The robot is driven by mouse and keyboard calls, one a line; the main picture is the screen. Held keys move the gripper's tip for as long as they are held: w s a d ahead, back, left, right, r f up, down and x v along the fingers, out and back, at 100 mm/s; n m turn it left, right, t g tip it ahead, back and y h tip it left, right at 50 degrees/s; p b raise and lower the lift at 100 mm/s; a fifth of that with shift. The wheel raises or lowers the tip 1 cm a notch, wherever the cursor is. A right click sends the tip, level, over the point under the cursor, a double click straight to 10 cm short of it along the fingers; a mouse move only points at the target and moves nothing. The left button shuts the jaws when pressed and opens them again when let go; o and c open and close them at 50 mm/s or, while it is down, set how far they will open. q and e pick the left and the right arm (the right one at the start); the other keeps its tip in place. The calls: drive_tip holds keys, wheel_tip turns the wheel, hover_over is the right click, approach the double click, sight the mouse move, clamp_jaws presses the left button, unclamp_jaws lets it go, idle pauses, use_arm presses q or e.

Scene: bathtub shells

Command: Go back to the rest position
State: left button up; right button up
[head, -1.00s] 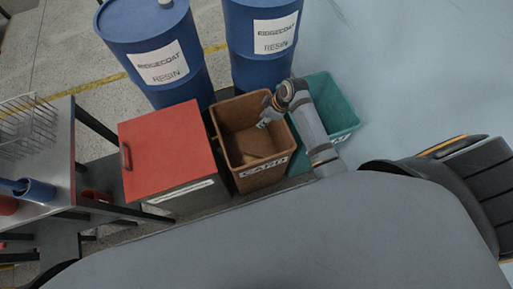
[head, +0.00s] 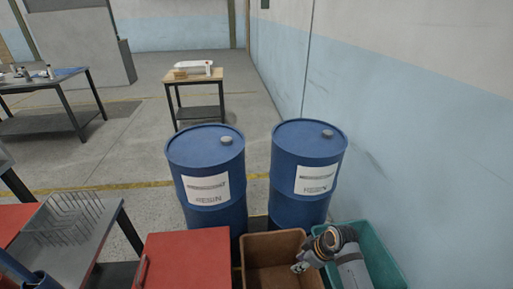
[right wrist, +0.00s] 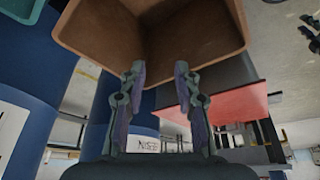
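My right gripper (head: 301,266) hangs over the brown bin (head: 262,249) in the head view, near the bin's right side. Its arm comes in over the teal bin (head: 382,262). In the right wrist view my right gripper (right wrist: 158,80) has its two fingers apart with nothing between them. The brown bin (right wrist: 100,35) shows there just beyond the fingertips. My left gripper is in neither view.
Two blue drums (head: 208,165) (head: 309,158) stand behind the bins. A red-lidded box (head: 185,262) is left of the brown bin. A grey table with a wire rack (head: 68,217) is at the left. A pale wall (head: 420,110) runs along the right.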

drive_tip(key=s+d+r+m+h, duration=0.25)
drive_tip(key=s+m, duration=0.25)
drive_tip(key=s, duration=0.3)
drive_tip(key=s+d+r+m+h, duration=0.2)
drive_tip(key=s+d+m, duration=0.25)
drive_tip(key=s, duration=0.25)
wheel_tip(320, 180, down, 21)
drive_tip(key=s+d+p, duration=0.1)
drive_tip(key=s+p, duration=0.1)
drive_tip(key=p, duration=0.1)
drive_tip(key=s+d+f+g+p, duration=0.1)
drive_tip(key=s+f+p, duration=0.1)
drive_tip(key=s+f, duration=1.3)
drive_tip(key=s, duration=0.4)
drive_tip(key=shift+d+m+g+p, duration=0.3)
drive_tip(key=shift+m+p, duration=0.05)
drive_tip(key=shift+s, duration=0.1)
